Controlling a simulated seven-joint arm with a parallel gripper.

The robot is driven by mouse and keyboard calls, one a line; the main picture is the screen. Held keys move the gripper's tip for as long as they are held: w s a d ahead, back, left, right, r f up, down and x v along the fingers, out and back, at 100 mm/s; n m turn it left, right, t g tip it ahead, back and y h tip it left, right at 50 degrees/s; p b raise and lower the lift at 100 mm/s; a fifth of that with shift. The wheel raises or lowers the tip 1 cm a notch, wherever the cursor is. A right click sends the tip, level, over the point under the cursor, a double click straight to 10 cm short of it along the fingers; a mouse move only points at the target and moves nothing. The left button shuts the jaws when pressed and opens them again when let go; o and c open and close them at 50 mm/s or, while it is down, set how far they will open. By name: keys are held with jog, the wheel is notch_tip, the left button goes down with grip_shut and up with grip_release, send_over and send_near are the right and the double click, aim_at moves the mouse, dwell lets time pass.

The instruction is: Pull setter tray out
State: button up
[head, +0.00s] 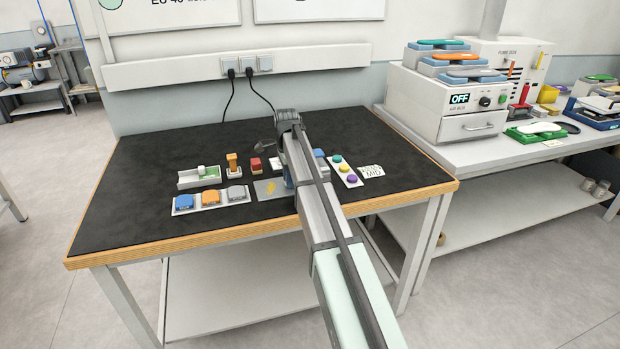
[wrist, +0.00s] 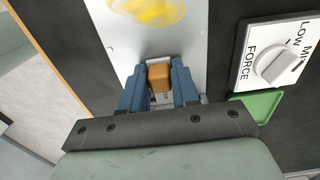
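My gripper (wrist: 160,77) points down at the black bench, with its two blue fingers on either side of a small orange block (wrist: 159,77). The block fills the gap and both fingers look to be against it. It sits at the near end of a pale grey plate with a yellow mark (wrist: 150,38), also visible in the head view (head: 268,189). I cannot tell which piece is the setter tray, or whether the block is fixed to the plate. In the head view my arm hides the fingers and block.
A FORCE dial (wrist: 277,64) and a green piece (wrist: 259,105) lie close to the right of my fingers. Left are a white fixture (head: 190,181), an orange-topped peg (head: 232,162), a red block (head: 256,164) and a three-pad strip (head: 211,200). Bench front is clear.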

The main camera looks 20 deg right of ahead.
aim_at(263, 189)
jog(key=shift+c, duration=1)
jog(key=shift+a, duration=4.4)
jog(key=o, duration=0.6)
jog(key=shift+r, duration=0.1)
jog(key=shift+r, duration=3.45)
jog(key=shift+w, duration=0.1)
